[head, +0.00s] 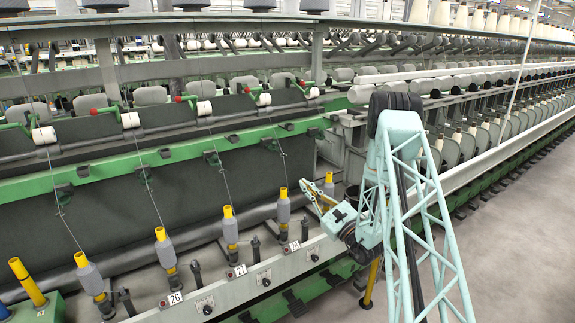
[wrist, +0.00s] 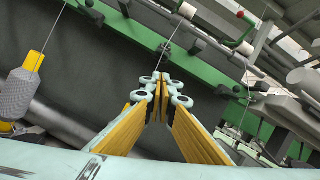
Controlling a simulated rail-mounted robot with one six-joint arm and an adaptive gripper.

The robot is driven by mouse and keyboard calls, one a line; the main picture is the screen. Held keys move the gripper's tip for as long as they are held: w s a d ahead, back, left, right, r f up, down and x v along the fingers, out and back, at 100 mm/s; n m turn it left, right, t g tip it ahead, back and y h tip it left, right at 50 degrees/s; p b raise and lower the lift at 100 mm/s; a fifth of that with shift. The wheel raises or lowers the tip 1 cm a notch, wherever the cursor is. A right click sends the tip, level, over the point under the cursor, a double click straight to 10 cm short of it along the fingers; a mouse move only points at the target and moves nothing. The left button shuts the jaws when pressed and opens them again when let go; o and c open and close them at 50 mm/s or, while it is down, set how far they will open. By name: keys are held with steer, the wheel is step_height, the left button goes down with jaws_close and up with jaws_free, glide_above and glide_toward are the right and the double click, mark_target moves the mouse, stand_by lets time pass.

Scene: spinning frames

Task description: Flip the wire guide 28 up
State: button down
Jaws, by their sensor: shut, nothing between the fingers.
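My gripper (head: 306,186) is shut and empty, its yellow fingers pointing up and left. In the wrist view its fingertips (wrist: 162,86) meet below a small dark wire guide (wrist: 165,47) on the green rail. They look apart from it, though depth is hard to judge. A thread passes behind the tips. In the head view, dark wire guides sit along the green rail, one (head: 269,143) above and left of my gripper and one (head: 314,132) above it. Which is number 28 cannot be read on the guides; a blurred number plate (head: 293,246) stands right of plate 27 (head: 238,271).
Grey bobbins with yellow tops stand in a row below, one (head: 283,208) just left of my gripper and one (head: 329,184) close beside it. Another (wrist: 28,90) shows at left in the wrist view. Threads run up to white rollers (head: 204,108). The aisle floor (head: 510,220) is clear.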

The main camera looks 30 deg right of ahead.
steer(key=shift+w, duration=0.1)
steer(key=w+a+r+b, duration=0.1)
steer(key=w+a+r, duration=0.2)
steer(key=w+r, duration=0.3)
steer(key=shift+x, duration=1.4)
steer(key=shift+f, duration=0.1)
steer(key=shift+d+r, duration=0.15)
steer(key=shift+r, duration=0.05)
steer(key=shift+r+g, duration=0.25)
steer(key=shift+g, duration=0.05)
